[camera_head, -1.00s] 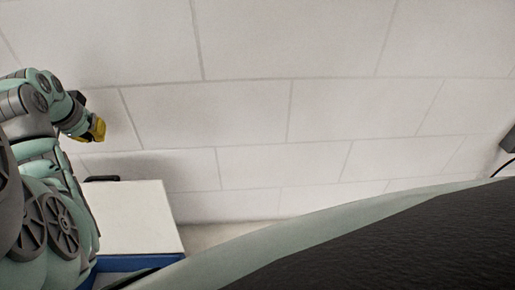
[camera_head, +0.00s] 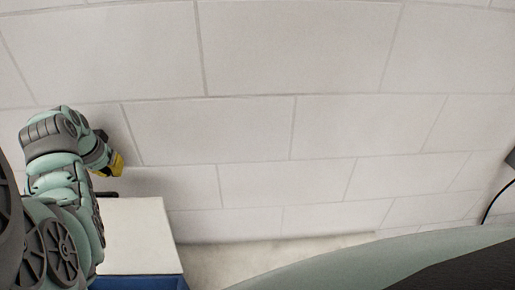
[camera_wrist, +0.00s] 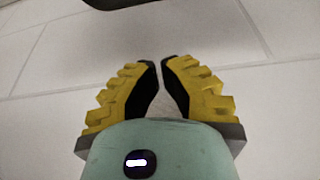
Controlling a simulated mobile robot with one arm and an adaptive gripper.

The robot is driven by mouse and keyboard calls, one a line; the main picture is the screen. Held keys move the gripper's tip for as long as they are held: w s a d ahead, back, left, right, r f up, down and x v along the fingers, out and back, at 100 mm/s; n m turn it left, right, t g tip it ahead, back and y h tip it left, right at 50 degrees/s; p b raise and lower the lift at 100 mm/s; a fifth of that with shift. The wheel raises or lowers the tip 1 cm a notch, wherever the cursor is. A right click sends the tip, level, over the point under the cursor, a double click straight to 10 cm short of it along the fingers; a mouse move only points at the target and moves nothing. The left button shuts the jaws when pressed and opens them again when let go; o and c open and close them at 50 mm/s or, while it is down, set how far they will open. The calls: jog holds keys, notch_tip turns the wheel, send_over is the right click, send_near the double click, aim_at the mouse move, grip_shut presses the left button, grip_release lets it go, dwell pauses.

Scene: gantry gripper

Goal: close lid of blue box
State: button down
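The blue box (camera_head: 140,282) shows only as a strip at the bottom of the head view; the rest is cut off or hidden. Its white lid (camera_head: 140,235) stands raised above it, with a dark handle (camera_head: 108,194) at its top edge. My gripper (camera_head: 117,166), yellow, is above the lid's upper left, apart from it. In the wrist view, its two yellow fingers (camera_wrist: 160,62) lean together with their tips almost meeting and nothing between them. A dark curved piece (camera_wrist: 115,3) at the top edge of that view may be the handle.
A pale block wall (camera_head: 300,120) fills the background behind the lid. A light floor strip (camera_head: 260,258) is bare right of the box. A dark object with a cable (camera_head: 492,205) is at the far right edge.

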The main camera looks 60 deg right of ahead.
jog(key=shift+s+a+f+p, duration=0.45)
jog(key=shift+a+p, duration=0.25)
jog(key=shift+p, duration=0.6)
jog(key=shift+s+a+f+p, duration=0.3)
jog(key=shift+s+a+p, duration=0.35)
jog(key=shift+p, duration=0.6)
jog(key=shift+w, duration=0.1)
jog(key=shift+a, duration=0.15)
